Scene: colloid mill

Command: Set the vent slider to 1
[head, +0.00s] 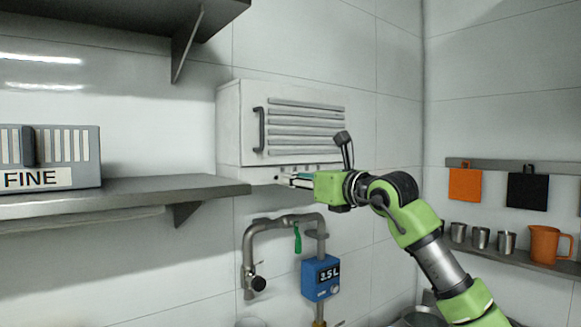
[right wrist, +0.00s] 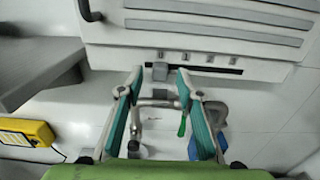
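The white vent box (head: 230,125) hangs on the wall and has a louvred front with a dark handle. In the right wrist view, a dark slot (right wrist: 205,70) runs along its lower edge, with several small marks above it. The grey slider knob (right wrist: 159,72) sits at the slot's left part, below the leftmost mark; the mark labels are too small to read. My right gripper (head: 283,180) is at the box's lower edge. In the right wrist view its open fingers (right wrist: 160,78) stand either side of the knob, with visible gaps. My left gripper is out of view.
A grey shelf (head: 130,194) ends just left of the box and holds a unit marked FINE (head: 85,155). Cups and an orange jug (head: 544,245) stand at right.

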